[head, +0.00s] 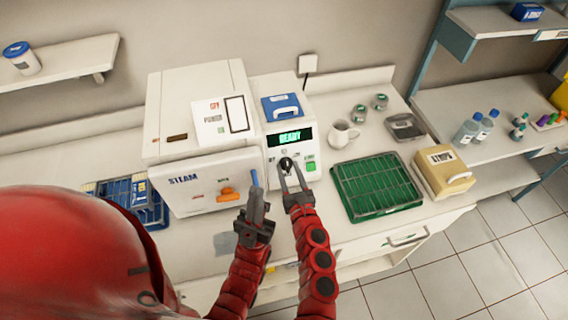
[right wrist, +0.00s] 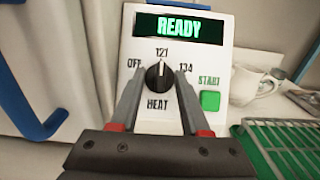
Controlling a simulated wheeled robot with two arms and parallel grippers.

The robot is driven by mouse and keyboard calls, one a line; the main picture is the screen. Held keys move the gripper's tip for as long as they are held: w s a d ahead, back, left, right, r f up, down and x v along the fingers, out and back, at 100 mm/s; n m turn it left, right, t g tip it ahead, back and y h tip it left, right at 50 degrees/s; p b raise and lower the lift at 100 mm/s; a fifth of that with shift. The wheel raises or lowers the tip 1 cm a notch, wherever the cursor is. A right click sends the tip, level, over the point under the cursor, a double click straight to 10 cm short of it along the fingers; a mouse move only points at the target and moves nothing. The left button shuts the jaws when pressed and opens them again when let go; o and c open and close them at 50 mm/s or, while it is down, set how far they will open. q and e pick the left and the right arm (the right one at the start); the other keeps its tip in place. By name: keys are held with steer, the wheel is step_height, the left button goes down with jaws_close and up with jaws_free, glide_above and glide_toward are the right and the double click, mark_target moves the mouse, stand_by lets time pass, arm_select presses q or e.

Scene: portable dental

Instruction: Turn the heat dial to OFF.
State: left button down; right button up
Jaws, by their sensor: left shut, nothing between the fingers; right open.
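The heat dial (right wrist: 158,76) is a black round knob on the white control panel (right wrist: 222,60), labelled OFF at left, 121 at top and 134 at right. Its pointer faces up, at 121. In the head view the dial (head: 287,163) sits below the lit READY display (head: 289,138). My right gripper (right wrist: 158,88) is open, with one finger on each side of the dial; I cannot tell whether they touch it. It also shows in the head view (head: 291,172). My left gripper (head: 256,187) is shut and empty, in front of the steam unit, left of the right gripper.
The white STEAM unit (head: 196,108) with an orange latch and blue handle stands left of the panel. A green START button (right wrist: 210,100) is right of the dial. A green rack (head: 377,186), a white jug (head: 342,134) and a LYMPH-like labelled box (head: 444,172) stand to the right.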

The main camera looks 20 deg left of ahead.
steer(key=shift+s+d+r, duration=0.1)
jaws_close()
steer(key=shift+n+y, duration=0.3)
steer(key=shift+n, duration=0.1)
steer(key=n, duration=0.1)
steer(key=n+g, duration=0.1)
steer(key=shift+w+d+n+y, duration=0.2)
steer(key=shift+n+y, duration=0.1)
steer(key=shift+y, duration=0.1)
steer(key=n+g+y, duration=0.1)
steer(key=n+g, duration=0.1)
steer(key=n, duration=0.1)
steer(key=shift+w+n+p, duration=0.1)
steer(key=shift+n+p, duration=0.2)
steer(key=n+g+y, duration=0.1)
steer(key=n+g, duration=0.1)
steer(key=n, duration=0.2)
steer(key=shift+r, duration=0.1)
steer(key=shift+w+r+n+g, duration=0.1)
steer(key=shift+n+g, duration=1)
steer(key=shift+n, duration=1)
